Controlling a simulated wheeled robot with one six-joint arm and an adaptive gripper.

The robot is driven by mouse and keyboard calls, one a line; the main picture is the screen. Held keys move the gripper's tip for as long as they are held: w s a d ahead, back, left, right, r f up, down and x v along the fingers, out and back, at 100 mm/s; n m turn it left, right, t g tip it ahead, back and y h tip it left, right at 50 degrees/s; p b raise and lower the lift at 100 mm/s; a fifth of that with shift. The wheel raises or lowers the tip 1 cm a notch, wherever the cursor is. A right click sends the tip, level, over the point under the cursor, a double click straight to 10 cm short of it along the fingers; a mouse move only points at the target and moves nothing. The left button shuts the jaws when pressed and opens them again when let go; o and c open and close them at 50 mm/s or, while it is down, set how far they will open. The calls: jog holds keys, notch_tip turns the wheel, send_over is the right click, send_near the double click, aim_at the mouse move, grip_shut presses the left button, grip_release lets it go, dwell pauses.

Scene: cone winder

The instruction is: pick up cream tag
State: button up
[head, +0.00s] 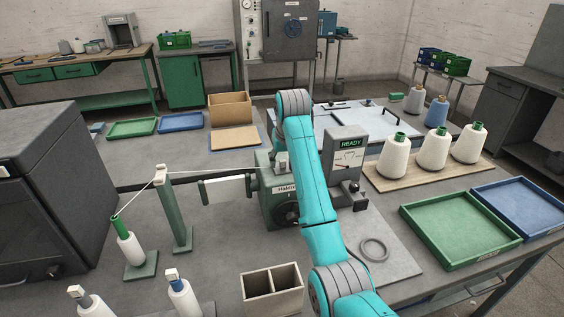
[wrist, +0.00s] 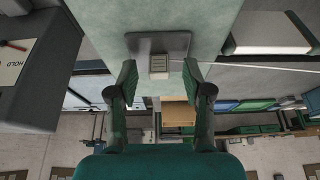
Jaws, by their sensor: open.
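A small pale block with dark lines on its face (wrist: 159,66) sits against a grey plate (wrist: 150,42) on a pale green surface in the wrist view. It may be the cream tag, but I cannot tell for sure. My gripper (wrist: 160,78) is open, with one finger on each side of the block and a gap to both. In the head view my turquoise arm reaches over the green winder (head: 283,205), and my gripper is largely hidden behind the arm. No clearly readable cream tag shows in the head view.
A white thread (head: 215,172) runs from the green guide post (head: 180,215) to the winder. A grey READY display box (head: 346,155) stands close right of my arm. A two-compartment box (head: 272,290) is in front. A green tray (head: 460,230) and white cones (head: 433,150) are at right.

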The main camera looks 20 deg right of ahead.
aim_at(283, 162)
jog(key=c, duration=0.8)
jog(key=shift+c, duration=0.2)
jog(key=shift+r, duration=0.15)
notch_tip(283, 162, up, 10)
jog(key=shift+s, duration=0.1)
